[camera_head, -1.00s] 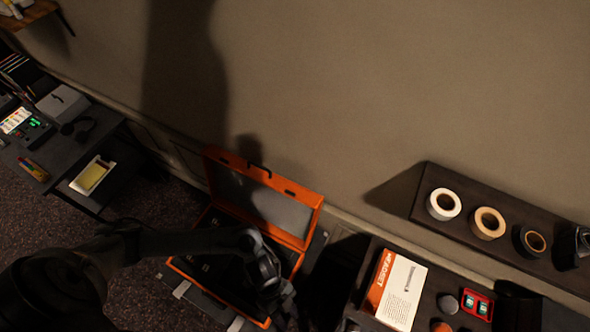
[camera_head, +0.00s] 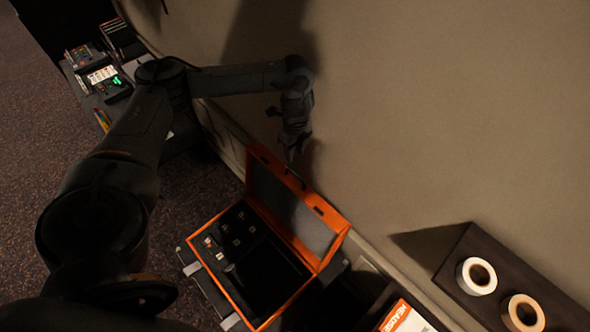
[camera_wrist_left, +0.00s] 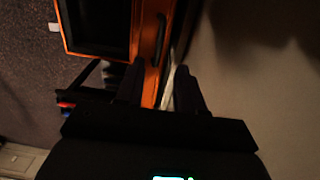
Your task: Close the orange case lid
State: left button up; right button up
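The orange case stands open, its orange rim (camera_head: 235,292) and dark interior facing up in the head view. Its lid (camera_head: 312,230), orange-framed with a grey inner panel, is raised on the wall side. A dark handle shows on the lid's upper edge. My left gripper (camera_head: 291,155) points down above the lid's far left part, near the wall. In the left wrist view, the left gripper's fingers (camera_wrist_left: 160,82) are apart, with the orange lid frame (camera_wrist_left: 151,45) and handle ahead of them. I cannot tell whether they touch the lid. My right gripper is not in view.
The wall (camera_head: 430,110) rises close behind the lid. A desk (camera_head: 140,95) with small devices is at upper left. A shelf with tape rolls (camera_head: 478,276) is at right, and a white-and-orange box (camera_head: 405,318) is at the bottom right.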

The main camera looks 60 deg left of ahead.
aim_at(294, 173)
pick_arm(q)
notch_tip(294, 173, down, 8)
jog(key=b, duration=0.4)
jog(key=shift+s+d, duration=0.1)
jog(key=shift+s, duration=0.05)
jog(key=shift+f, duration=1.15)
jog(key=shift+c, duration=0.2)
grip_shut()
